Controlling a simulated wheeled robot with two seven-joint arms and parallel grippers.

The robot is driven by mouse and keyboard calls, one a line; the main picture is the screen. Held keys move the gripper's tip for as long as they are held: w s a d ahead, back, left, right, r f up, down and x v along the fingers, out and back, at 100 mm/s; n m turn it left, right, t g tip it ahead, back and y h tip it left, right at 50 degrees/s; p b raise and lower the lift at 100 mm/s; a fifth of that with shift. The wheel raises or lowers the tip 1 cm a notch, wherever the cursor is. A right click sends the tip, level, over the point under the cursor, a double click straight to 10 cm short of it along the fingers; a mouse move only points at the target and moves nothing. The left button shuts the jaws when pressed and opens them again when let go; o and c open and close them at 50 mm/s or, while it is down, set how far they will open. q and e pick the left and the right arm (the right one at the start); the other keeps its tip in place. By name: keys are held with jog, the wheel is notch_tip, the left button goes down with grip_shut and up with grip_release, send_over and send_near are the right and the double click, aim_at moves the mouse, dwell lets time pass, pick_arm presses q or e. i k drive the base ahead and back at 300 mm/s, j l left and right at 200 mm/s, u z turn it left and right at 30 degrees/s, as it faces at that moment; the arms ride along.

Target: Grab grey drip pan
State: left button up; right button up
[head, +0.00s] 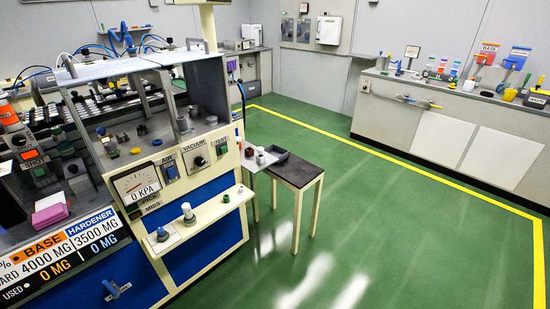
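A small grey open tray (279,154), which looks like the drip pan, sits at the back of a small side table (300,170) with a dark top and cream legs. The table stands to the right of the large machine. A light sheet or plate (252,165) with small white and dark pieces on it lies just left of the tray. The tray is small in the picture, so its inside is hard to make out. Neither of my grippers shows in the head view.
The machine (205,205) with gauge, knobs and a cream front shelf (195,222) fills the left side. A grey counter (450,100) with cups and bottles runs along the right wall. Open green floor (400,220) lies right and in front of the small table.

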aim_at(278, 152)
jog(key=i+l+z, duration=0.1)
jog(key=i+l, duration=0.5)
jog(key=l, duration=0.15)
jog(key=i+l+z, duration=0.15)
jog(key=i+l, duration=0.45)
jog(key=l, duration=0.1)
